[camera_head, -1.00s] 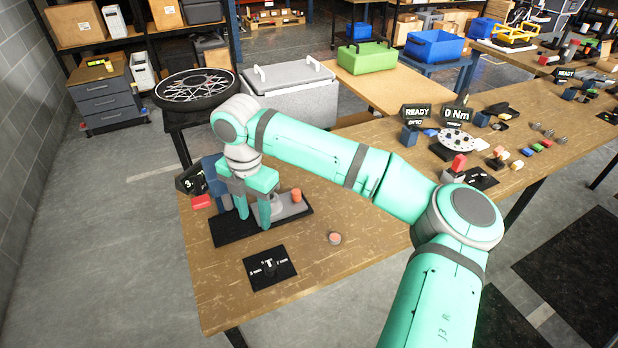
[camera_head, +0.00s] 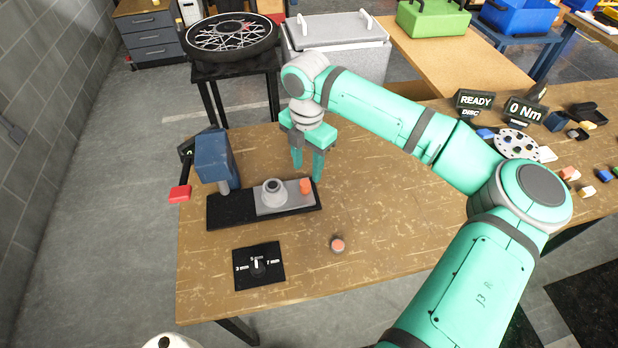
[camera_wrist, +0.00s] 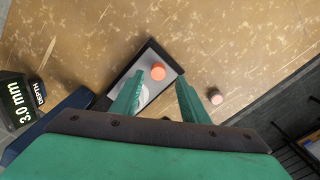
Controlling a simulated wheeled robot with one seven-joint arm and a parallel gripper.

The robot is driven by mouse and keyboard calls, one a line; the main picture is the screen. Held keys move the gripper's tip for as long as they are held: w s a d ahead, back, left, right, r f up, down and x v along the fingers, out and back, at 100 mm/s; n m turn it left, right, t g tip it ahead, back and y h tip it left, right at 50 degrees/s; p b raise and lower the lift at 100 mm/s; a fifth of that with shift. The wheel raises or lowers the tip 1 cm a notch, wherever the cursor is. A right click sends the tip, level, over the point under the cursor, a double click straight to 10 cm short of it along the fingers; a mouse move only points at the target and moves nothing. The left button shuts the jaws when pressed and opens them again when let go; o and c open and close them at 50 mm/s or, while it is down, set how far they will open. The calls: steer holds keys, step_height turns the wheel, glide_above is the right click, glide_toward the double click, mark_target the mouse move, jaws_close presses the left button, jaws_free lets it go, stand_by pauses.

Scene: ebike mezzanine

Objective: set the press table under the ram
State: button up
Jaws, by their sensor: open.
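The press has a blue head (camera_head: 214,157) with a grey ram (camera_head: 224,187) over the left part of its black base (camera_head: 228,212). The grey press table (camera_head: 289,203) sits on the right part of the base, right of the ram. It carries a grey round part (camera_head: 273,192) and an orange knob (camera_head: 305,186) at its right end. My gripper (camera_head: 307,172) is open and points down, its fingers close to the knob. In the wrist view the orange knob (camera_wrist: 158,72) shows between and just beyond the fingertips; whether they touch it I cannot tell.
A black dial plate (camera_head: 259,278) marked 3, 5 and 7 mm lies in front of the press. An orange-topped button (camera_head: 337,245) stands right of it. A depth display (camera_wrist: 22,100) reads 3.0 mm. A red piece (camera_head: 180,194) is left of the press. The bench's front right is clear.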

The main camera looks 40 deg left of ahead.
mark_target(306, 182)
steer(key=f, duration=0.5)
steer(key=shift+s+a+f, duration=0.1)
steer(key=shift+s+a, duration=0.15)
steer(key=shift+s, duration=0.1)
steer(key=shift+d+f, duration=0.1)
steer(key=shift+f, duration=0.45)
steer(key=shift+w, duration=0.1)
jaws_close()
